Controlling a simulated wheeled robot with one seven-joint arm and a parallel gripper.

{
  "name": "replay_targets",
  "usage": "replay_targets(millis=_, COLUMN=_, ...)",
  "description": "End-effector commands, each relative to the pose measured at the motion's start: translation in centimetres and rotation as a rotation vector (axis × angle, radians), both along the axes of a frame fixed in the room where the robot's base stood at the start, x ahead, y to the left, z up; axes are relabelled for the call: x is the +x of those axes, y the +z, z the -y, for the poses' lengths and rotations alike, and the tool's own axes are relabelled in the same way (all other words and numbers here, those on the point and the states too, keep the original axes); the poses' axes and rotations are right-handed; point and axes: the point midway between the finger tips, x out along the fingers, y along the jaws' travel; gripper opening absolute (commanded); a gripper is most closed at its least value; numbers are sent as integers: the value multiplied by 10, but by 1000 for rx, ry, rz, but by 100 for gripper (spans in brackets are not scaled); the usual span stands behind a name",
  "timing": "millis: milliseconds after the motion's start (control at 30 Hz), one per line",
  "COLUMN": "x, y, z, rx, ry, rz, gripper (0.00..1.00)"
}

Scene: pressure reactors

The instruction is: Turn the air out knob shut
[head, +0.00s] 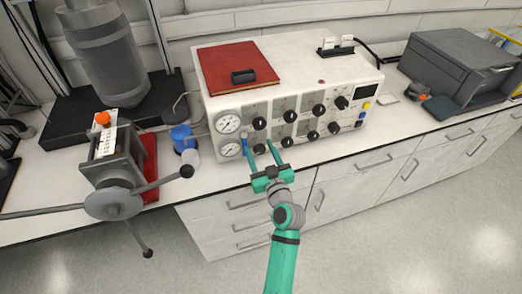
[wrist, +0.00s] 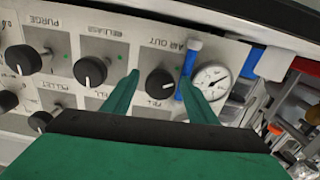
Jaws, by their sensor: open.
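The air out knob (wrist: 161,83) is a black round knob on the white reactor panel, under the "AIR OUT" label in the wrist view. In the head view it is the knob (head: 259,149) of the lower row nearest the gauges. My green gripper (wrist: 160,72) is open, with one finger on each side of this knob; it also shows in the head view (head: 258,141). I cannot tell whether a finger touches the knob. A blue bar (wrist: 190,62) shows at the right finger in the wrist view. A white mark on the knob is only partly clear.
The release knob (wrist: 90,71) and purge knob (wrist: 22,59) are close by. A pressure gauge (wrist: 212,80) sits beside the right finger. A red book (head: 235,62) lies on the reactor box. A clamp with long handles (head: 115,190) and a blue-capped item (head: 184,138) stand left.

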Motion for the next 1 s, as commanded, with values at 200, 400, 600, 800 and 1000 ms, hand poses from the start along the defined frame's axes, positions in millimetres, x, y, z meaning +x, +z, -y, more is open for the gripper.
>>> replay_targets(millis=200, x=0, y=0, z=-1, rx=0, ry=1, rz=0, gripper=26)
replay_targets(millis=400, x=-1, y=0, z=0, rx=2, ry=0, rz=-1, gripper=12)
replay_targets(millis=600, x=-1, y=0, z=2, rx=31, ry=-2, rz=-11, gripper=11)
replay_targets(millis=800, x=-1, y=0, z=3, rx=126, ry=-2, rz=-42, gripper=12)
replay_targets(millis=1000, x=-1, y=-1, z=3, rx=284, ry=-3, rz=-94, gripper=12)
